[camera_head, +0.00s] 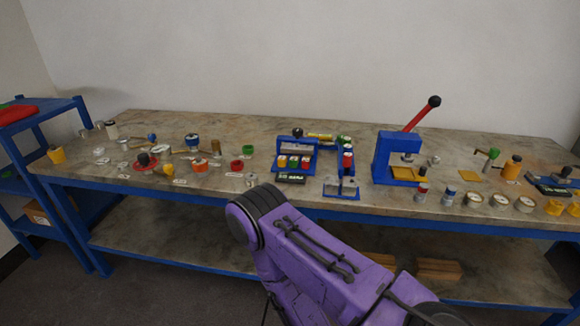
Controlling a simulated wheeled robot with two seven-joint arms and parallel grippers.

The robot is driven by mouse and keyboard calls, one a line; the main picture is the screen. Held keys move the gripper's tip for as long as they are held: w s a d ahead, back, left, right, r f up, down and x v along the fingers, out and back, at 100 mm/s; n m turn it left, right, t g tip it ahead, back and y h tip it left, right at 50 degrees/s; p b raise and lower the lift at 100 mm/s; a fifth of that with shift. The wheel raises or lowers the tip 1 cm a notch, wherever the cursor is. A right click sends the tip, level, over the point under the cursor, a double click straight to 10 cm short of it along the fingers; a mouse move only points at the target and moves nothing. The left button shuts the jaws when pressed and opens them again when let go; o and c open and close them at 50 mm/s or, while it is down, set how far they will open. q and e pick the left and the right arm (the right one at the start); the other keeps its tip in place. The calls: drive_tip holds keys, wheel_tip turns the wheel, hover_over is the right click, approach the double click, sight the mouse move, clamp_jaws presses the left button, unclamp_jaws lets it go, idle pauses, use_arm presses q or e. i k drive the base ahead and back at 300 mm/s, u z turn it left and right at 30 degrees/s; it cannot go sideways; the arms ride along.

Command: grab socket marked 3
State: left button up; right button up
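I cannot make out a number 3 on anything, so I cannot tell which part is the marked socket. Small round metal parts lie on the left half of the workbench, among white tags too small to read. They include a grey metal piece (250,179) near the front edge and an orange-ringed part (200,165). A blue stand with coloured blocks (295,160) is at the middle. My purple arm rises from the bottom, its rounded dark joint in front of the bench edge. Neither gripper shows.
The long workbench (240,130) has a blue frame and a lower shelf. A blue press (395,158) with a red lever stands right of centre. Several gauges and small parts line the front right edge. A blue rack (45,112) stands at the left.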

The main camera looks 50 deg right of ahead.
sight(251, 179)
drive_tip(key=z, duration=0.95)
drive_tip(key=i, duration=0.85)
drive_tip(key=z, duration=0.9)
